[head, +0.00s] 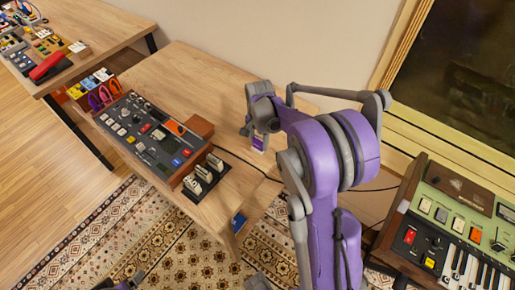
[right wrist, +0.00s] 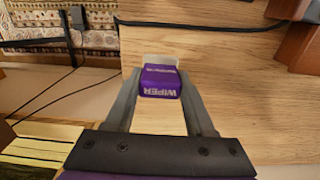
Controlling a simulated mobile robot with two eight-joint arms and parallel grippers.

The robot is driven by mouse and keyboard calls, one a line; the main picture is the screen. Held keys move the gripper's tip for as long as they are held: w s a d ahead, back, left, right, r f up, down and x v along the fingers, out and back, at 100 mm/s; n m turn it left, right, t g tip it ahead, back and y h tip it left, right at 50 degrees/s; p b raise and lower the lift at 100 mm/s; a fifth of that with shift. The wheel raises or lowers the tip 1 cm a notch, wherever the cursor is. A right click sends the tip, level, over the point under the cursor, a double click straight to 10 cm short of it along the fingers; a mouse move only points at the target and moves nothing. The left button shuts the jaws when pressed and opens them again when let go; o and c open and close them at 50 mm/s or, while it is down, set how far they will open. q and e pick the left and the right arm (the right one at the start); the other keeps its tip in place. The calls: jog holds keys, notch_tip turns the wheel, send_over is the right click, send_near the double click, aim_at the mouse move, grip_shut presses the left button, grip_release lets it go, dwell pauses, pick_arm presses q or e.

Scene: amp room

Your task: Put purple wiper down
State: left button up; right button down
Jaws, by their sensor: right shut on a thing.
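The purple wiper (right wrist: 160,82) is a small block with a purple sleeve marked "WIPER" and a white end. My right gripper (right wrist: 160,100) is shut on it, with one finger along each side, in the right wrist view. In the head view the right gripper (head: 252,128) is over the right part of the wooden table (head: 190,72), and the wiper (head: 258,142) shows small below it. I cannot tell whether the wiper touches the tabletop. My left gripper's jaws do not show; only a bit of purple and dark arm is at the bottom edge.
A dark mixer console (head: 150,135) with coloured buttons lies on the table's left part, with a rack of pale pedals (head: 204,175) at its front. A green keyboard (head: 455,225) stands at the right. Bare tabletop lies behind and left of my right gripper. A thin dark cable runs nearby.

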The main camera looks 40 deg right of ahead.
aim_at(259, 148)
jog(key=shift+f, duration=2)
jog(key=shift+f, duration=0.1)
jog(key=shift+c, duration=1.3)
grip_release()
